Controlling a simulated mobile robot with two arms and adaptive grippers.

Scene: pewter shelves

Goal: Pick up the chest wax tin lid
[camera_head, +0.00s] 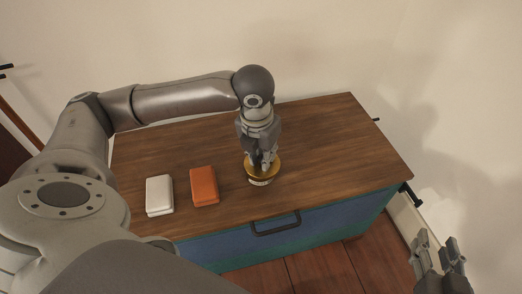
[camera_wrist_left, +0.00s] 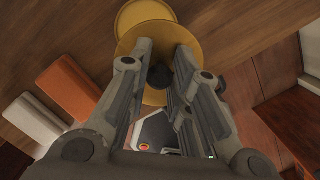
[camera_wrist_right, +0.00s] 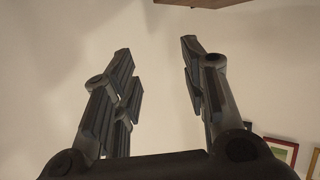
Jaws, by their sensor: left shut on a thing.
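The chest wax tin lid (camera_head: 277,170) is a round gold disc near the middle front of the chest top. My left gripper (camera_head: 263,164) points down over it and is shut on it, at a dark knob (camera_wrist_left: 187,75) that shows between the fingers in the left wrist view. There the lid (camera_wrist_left: 161,42) partly covers a second gold round, the tin (camera_wrist_left: 138,13), which looks offset below it. The tin's pale side (camera_head: 260,183) shows under the lid in the head view; any gap is hard to tell. My right gripper (camera_head: 437,246) is open and empty, off the chest's right side.
An orange case (camera_head: 204,186) and a white case (camera_head: 159,195) lie left of the tin on the wooden chest top (camera_head: 330,145). The right part of the top is clear. A dark handle (camera_head: 276,224) sticks out from the blue front. A wall stands behind.

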